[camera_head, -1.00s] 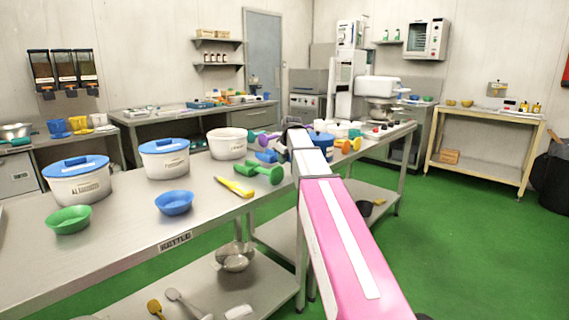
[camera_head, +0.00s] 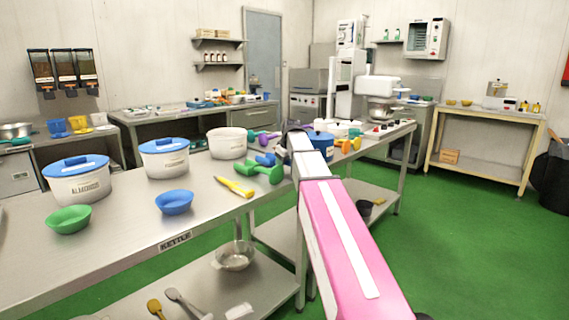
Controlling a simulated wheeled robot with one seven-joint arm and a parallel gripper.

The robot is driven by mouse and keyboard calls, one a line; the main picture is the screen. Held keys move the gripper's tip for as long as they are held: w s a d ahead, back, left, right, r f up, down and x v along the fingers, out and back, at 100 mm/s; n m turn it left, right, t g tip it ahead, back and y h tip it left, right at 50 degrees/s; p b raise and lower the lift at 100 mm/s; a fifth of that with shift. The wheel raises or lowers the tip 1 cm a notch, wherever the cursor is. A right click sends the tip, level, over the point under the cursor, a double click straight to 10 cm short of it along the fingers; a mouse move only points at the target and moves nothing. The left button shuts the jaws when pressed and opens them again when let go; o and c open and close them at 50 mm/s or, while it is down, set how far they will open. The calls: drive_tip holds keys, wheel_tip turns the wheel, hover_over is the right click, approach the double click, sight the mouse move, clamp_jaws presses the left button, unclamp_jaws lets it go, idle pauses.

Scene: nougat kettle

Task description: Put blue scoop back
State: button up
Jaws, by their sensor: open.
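A blue scoop (camera_head: 265,159) appears to lie on the long steel table, left of my arm and beside a green scoop (camera_head: 262,172). It is small and partly overlapped, so its exact shape is hard to tell. My pink and white arm reaches forward over the table's right edge, to a dark joint near the blue scoop in the picture. My gripper cannot be made out beyond that joint. Other blue containers, perhaps scoops, stand on the back left counter, with one blue one (camera_head: 57,128) beside yellow ones (camera_head: 79,124).
White tubs with blue lids (camera_head: 80,163), a blue bowl (camera_head: 174,202), a green bowl (camera_head: 69,219) and a yellow tool (camera_head: 235,187) stand on the long table (camera_head: 130,225). Purple, green and orange utensils crowd its far end. The green floor (camera_head: 455,245) at right is clear.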

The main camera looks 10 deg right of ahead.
drive_tip(key=v, duration=1.1)
drive_tip(key=shift+s+r, duration=0.15)
drive_tip(key=shift+r, duration=0.15)
